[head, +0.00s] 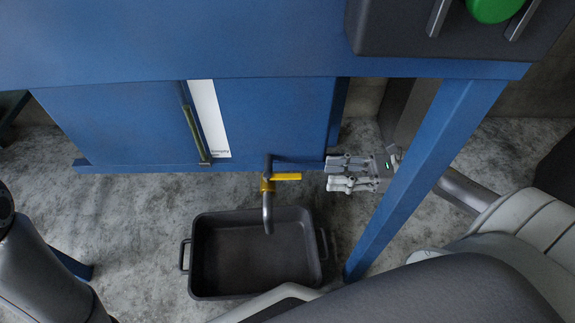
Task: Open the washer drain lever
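The washer drain lever (287,177) is a yellow handle on the drain pipe (267,208), below the front of the blue washer (275,110). It points to the right, across the pipe, which curves down over a dark tray. My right gripper (331,172) is just right of the lever, its fingers pointing left towards the lever's free end. A small gap shows between the fingertips and the lever. The two fingers lie close together, one above the other in the picture, and hold nothing that I can see. Their exact opening is unclear. My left gripper is out of view.
The dark tray (197,255) with side handles stands on the grey floor under the pipe. A blue washer leg (425,180) slants down in front of my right arm. A white level strip (208,115) is on the washer's front. A control box with a green button (495,8) is at top right.

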